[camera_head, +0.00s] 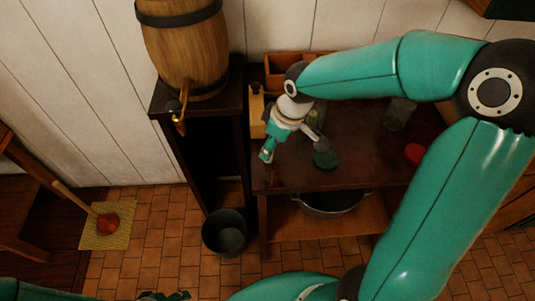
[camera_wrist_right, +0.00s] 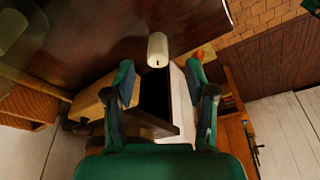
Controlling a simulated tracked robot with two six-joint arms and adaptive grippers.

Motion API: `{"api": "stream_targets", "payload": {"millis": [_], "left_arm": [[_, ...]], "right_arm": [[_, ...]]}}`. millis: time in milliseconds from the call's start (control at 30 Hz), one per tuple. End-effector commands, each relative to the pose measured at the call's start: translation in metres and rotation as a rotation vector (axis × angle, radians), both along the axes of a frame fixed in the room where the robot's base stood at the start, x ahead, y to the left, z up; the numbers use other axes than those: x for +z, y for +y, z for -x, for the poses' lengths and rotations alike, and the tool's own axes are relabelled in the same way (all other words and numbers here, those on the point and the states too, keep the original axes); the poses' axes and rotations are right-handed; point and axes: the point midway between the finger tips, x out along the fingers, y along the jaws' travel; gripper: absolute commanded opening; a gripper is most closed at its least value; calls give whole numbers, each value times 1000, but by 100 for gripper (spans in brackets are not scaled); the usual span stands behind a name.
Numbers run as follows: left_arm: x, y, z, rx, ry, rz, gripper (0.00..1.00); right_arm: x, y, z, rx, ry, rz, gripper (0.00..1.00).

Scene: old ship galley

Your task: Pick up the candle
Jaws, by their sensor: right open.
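The candle (camera_wrist_right: 157,49), a short white cylinder, shows in the right wrist view just beyond the fingertips and roughly centred between them. My right gripper (camera_wrist_right: 160,78) is open, with one finger on each side of the picture and nothing between them. In the head view the right gripper (camera_head: 284,142) hangs over the left part of the dark red-brown table (camera_head: 350,178). The candle is hard to make out there beside the gripper. A small part of my left gripper (camera_head: 165,296) shows at the bottom edge; its jaws cannot be made out.
A green round item (camera_head: 325,158), a red item (camera_head: 415,154) and a glass jar (camera_head: 398,115) stand on the table. A wooden box (camera_head: 285,66) is behind. A barrel (camera_head: 185,45) on a dark stand is left; a bucket (camera_head: 226,233) is on the floor.

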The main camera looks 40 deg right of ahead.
Motion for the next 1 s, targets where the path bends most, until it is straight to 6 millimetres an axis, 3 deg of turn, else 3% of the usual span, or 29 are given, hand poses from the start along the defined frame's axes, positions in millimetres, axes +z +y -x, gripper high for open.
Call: {"api": "stream_targets", "payload": {"millis": [300,600,667,900,1000], "left_arm": [[6,0,0,0,0,0,55],[6,0,0,0,0,0,55],[6,0,0,0,0,0,55],[6,0,0,0,0,0,55],[6,0,0,0,0,0,55]], "right_arm": [[-40,3,-13,1,5,-1,56],[-46,4,-15,1,2,-1,56],[-46,4,-15,1,2,-1,49],[-45,4,-15,1,2,-1,9],[-45,4,-15,1,2,-1,7]]}}
